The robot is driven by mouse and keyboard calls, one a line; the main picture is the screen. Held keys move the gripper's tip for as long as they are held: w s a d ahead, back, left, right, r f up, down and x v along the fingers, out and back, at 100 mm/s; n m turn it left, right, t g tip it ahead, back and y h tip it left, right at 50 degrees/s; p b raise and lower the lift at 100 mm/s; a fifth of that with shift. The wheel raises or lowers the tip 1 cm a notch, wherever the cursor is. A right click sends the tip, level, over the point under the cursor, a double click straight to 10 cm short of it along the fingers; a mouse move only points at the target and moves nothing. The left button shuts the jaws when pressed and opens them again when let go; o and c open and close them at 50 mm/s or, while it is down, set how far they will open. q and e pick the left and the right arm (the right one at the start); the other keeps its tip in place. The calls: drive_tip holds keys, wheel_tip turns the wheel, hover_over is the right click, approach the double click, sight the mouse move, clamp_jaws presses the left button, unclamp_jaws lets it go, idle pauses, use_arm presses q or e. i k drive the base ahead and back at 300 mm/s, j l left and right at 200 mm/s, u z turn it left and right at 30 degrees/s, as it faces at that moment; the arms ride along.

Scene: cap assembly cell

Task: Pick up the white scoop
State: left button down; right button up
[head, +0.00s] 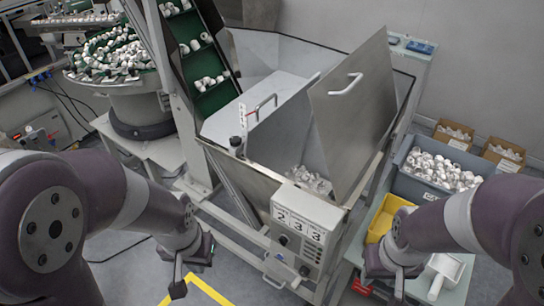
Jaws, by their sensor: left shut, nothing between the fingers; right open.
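The white scoop (446,268) lies at the lower right of the head view, on the grey-green surface beside the yellow bin. Its handle points down towards the front, and part of it is hidden by my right arm. My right gripper (386,275) is open and empty, just left of the scoop and apart from it in the picture. My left gripper (184,280) is shut and empty, far to the left above the floor, in front of the metal hopper.
A metal hopper (268,172) with raised lids and a control box (298,232) stands between my arms. A yellow bin (383,220) and a grey crate (402,185) of white caps are behind the scoop. Cardboard boxes (503,152) stand further back. A green conveyor (203,60) rises behind.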

sight(447, 270)
drive_tip(key=z, duration=1.55)
drive_tip(key=i+l, duration=0.1)
drive_tip(key=i+l+u, duration=0.45)
drive_tip(key=u, duration=0.15)
drive_tip(key=i+l+u, duration=0.15)
drive_tip(key=l+u, duration=0.15)
drive_tip(key=l, duration=0.15)
drive_tip(key=i+l+u, duration=0.1)
drive_tip(key=l+u, duration=0.3)
drive_tip(key=u, duration=0.4)
